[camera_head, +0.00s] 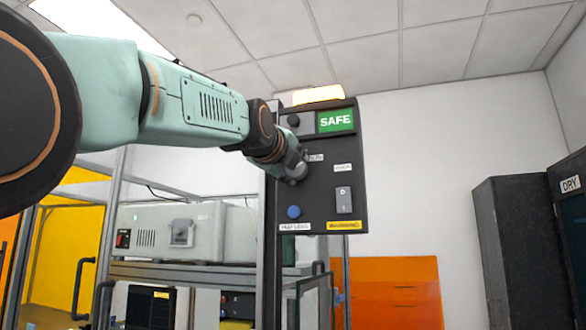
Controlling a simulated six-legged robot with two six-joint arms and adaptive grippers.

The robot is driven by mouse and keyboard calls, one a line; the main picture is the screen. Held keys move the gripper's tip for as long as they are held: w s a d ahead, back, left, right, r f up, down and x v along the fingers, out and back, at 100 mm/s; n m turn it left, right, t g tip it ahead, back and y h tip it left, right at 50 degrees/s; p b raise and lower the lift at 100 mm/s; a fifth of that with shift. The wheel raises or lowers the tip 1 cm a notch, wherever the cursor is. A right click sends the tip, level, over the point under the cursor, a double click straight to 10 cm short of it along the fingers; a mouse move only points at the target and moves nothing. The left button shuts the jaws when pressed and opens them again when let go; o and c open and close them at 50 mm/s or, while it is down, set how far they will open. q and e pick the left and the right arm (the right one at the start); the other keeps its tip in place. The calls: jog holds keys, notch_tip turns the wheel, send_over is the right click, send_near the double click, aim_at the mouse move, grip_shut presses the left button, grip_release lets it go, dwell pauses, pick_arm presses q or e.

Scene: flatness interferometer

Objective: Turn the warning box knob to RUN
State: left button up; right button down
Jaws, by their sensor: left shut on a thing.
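The warning box (325,207) is a dark upright panel on a post, with a green SAFE sign (335,121) and a lit amber lamp (317,94) on top. My left arm comes in from the left, and its gripper (298,172) is at the box's left-middle face, shut on what looks like the knob there. The gripper hides the knob, so its pointer cannot be read. The small labels beside the gripper are too blurred to read. Below are a blue button (293,212) and a grey rocker switch (343,200). My right gripper is not in view.
A metal frame bench (190,272) with a pale instrument (160,232) stands behind at the left. A dark cabinet (515,250) and a cabinet marked DRY (570,184) stand at the right. Space right of the box looks clear.

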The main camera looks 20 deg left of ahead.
pick_arm(q)
jog(key=shift+f, duration=0.35)
jog(key=o, duration=1.2)
jog(key=shift+s+d+r, duration=0.15)
jog(key=shift+s+r, duration=0.05)
jog(key=shift+r, duration=0.05)
jog(key=shift+c, duration=0.2)
jog(key=shift+w, duration=0.2)
jog(key=shift+s+r+n, duration=0.1)
jog(key=shift+s+n, duration=0.1)
jog(key=shift+n, duration=0.1)
